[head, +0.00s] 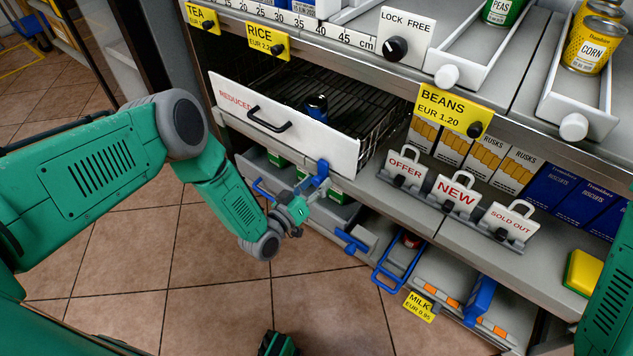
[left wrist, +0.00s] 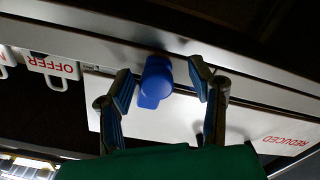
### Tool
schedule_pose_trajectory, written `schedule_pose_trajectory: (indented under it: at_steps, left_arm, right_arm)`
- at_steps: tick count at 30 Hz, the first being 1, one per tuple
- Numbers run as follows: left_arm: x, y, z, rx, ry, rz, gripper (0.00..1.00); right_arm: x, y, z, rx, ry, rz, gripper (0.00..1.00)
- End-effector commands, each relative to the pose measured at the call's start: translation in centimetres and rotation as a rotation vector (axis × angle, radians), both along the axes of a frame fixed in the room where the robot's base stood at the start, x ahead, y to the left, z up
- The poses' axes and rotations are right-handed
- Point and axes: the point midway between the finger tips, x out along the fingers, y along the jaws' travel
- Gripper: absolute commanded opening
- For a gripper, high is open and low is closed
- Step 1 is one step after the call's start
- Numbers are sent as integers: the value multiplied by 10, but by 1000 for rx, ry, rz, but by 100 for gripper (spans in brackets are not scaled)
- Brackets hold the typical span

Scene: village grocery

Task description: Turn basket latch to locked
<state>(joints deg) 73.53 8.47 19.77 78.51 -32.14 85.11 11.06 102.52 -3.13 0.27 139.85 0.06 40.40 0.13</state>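The wire basket has a white front panel (head: 300,128) marked REDUCED and a black handle; it sticks out from the shelf. The blue latch (head: 320,172) sits at the panel's lower edge, toward its right end, and its tab looks tilted. My left gripper (head: 306,195) is just below and in front of the latch. In the left wrist view, the open fingers of my left gripper (left wrist: 160,78) stand on either side of the blue latch (left wrist: 155,82), with gaps showing on both sides. My right gripper is not in view.
A blue and dark can (head: 316,107) is in the basket. Sign clips (head: 451,195) stand on the shelf edge to the right. Below are blue handles (head: 396,265) on a lower shelf. A LOCK FREE sign (head: 407,33) with a black knob is above. Open tiled floor lies left.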

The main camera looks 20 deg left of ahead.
Motion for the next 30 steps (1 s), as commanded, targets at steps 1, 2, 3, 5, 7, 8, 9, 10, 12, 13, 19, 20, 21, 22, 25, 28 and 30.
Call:
schedule_pose_trajectory:
  at_steps: [1,2,3,5,7,8,9,10,12,13,19,20,21,22,25,28,30]
  left_arm:
    - [1,0,1,-1,-3,0,48]
    - [1,0,2,-1,-3,0,48]
    - [1,-1,2,-1,-5,-1,48]
    - [1,-1,3,-1,-6,0,48]
    - [0,0,3,-2,-7,-1,48]
    - [-2,0,3,-1,-6,-1,48]
    - [-5,2,3,-1,-6,0,48]
    - [-8,3,3,-1,-6,0,48]
    - [-18,7,3,-1,-5,0,48]
    - [-24,9,3,-1,-3,1,48]
    - [-65,24,1,-1,-2,0,48]
    - [-71,26,2,-2,-1,1,48]
    - [-78,29,1,-1,0,0,48]
    - [-83,31,1,-2,-1,1,48]
    - [-97,36,1,-2,-2,0,48]
    - [-106,39,1,-2,-4,0,48]
    - [-110,41,1,-1,-3,1,48]
  right_arm:
    - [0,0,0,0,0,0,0]
    - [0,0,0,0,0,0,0]
    - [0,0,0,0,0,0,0]
    - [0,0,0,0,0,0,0]
    - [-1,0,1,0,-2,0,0]
    - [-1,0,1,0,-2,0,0]
    - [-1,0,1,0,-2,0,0]
    - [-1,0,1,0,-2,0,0]
    - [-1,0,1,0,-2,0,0]
    - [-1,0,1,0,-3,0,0]
    - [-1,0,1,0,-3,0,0]
    - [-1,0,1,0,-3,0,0]
    - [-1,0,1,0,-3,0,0]
    - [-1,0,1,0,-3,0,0]
    - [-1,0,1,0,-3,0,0]
    - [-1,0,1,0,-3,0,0]
    - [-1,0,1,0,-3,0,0]
